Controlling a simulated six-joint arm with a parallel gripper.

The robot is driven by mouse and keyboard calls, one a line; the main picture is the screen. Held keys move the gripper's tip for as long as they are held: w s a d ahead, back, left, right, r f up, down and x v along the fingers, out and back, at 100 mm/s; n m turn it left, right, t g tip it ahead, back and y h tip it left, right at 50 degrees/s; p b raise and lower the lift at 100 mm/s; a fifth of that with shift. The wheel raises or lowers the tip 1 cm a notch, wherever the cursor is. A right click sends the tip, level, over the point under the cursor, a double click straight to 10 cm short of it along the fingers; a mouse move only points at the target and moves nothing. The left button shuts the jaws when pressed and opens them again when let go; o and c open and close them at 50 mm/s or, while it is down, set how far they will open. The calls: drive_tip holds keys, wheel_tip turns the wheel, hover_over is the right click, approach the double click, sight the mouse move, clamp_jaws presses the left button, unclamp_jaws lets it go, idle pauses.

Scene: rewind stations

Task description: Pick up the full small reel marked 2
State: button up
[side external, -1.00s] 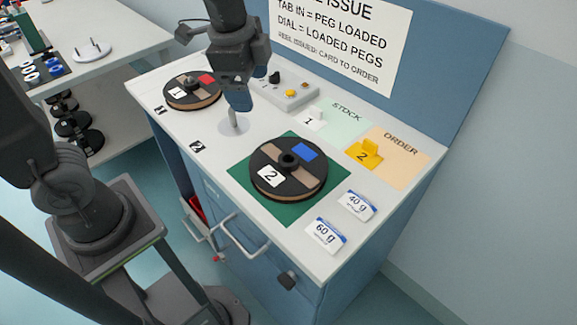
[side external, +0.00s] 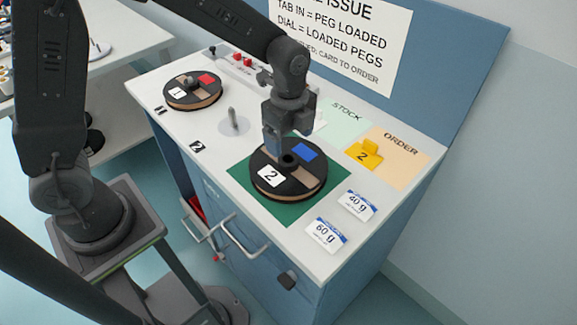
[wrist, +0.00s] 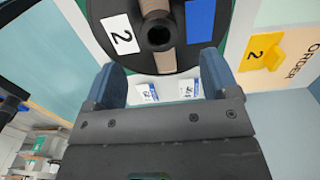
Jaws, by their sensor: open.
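The reel marked 2 (side external: 313,174) lies flat on a green mat (side external: 245,178) near the front of the bench. It is black with tan stripes, a white "2" label, a blue patch and a dark central hub. My gripper (side external: 274,152) is open and empty, just above the reel's back left part, close to the hub. The wrist view shows the reel (wrist: 163,66) in front of my two spread fingers (wrist: 163,78), with nothing between their tips. Whether a fingertip touches the reel I cannot tell.
A reel marked 1 (side external: 179,101) lies at the back left. A bare upright peg (side external: 232,118) stands between the reels. Labels 40 g (side external: 357,205) and 60 g (side external: 326,236) lie at the front right.

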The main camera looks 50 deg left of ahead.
sight(289, 152)
drive_tip(key=shift+a+f, duration=0.1)
drive_tip(key=shift+f, duration=2.65)
drive_tip(key=shift+c, duration=0.4)
drive_tip(key=shift+r, duration=0.1)
drive_tip(key=c, duration=1.3)
drive_tip(key=shift+r, duration=0.1)
